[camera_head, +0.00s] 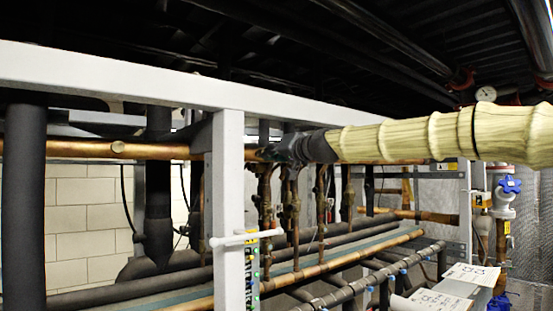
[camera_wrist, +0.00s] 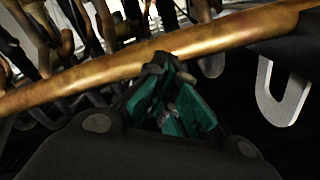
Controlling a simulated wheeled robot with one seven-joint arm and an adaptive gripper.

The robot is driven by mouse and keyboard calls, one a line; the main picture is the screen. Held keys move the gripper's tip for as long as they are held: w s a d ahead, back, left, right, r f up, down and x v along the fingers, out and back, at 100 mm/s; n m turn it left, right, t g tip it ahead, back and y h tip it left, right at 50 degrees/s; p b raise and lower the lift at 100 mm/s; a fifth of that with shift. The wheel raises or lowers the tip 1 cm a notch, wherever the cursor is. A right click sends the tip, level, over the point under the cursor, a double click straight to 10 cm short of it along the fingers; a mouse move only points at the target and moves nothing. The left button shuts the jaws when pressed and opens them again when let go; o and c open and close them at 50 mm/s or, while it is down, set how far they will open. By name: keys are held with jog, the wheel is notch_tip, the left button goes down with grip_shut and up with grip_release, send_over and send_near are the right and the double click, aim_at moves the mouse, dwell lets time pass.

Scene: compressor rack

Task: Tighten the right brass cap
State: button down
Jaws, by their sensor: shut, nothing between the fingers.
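My gripper (camera_head: 264,153) is shut and empty, reaching in from the right under the white beam to the long copper pipe. In the wrist view its dark fingertips (camera_wrist: 165,62), with teal parts behind them, overlap the copper pipe (camera_wrist: 110,74); I cannot tell whether they touch it. Copper and brass valve fittings (camera_head: 291,190) hang below and behind my gripper in the head view. I cannot make out the right brass cap among them.
A white beam (camera_head: 110,78) crosses above, and a white post (camera_head: 229,200) stands left of my gripper. Dark insulated pipes (camera_head: 25,205) are at the left. A grey hook-shaped bracket (camera_wrist: 281,98) shows at the wrist view's right. Lower pipes (camera_head: 345,262) run below.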

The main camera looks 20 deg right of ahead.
jog(key=m+b, duration=0.1)
jog(key=m, duration=0.6)
jog(key=shift+r, duration=0.15)
jog(key=c, duration=2.1)
grip_release()
jog(key=shift+m, duration=0.4)
jog(key=o, duration=0.3)
jog(key=shift+r, duration=0.1)
jog(key=o, duration=0.6)
jog(key=shift+a, duration=0.3)
jog(key=shift+d+f+v, duration=0.1)
jog(key=shift+f+v, duration=0.1)
jog(key=shift+v, duration=1.55)
jog(key=shift+d+f+v, duration=0.1)
jog(key=shift+f+v, duration=0.05)
jog(key=shift+v, duration=1.6)
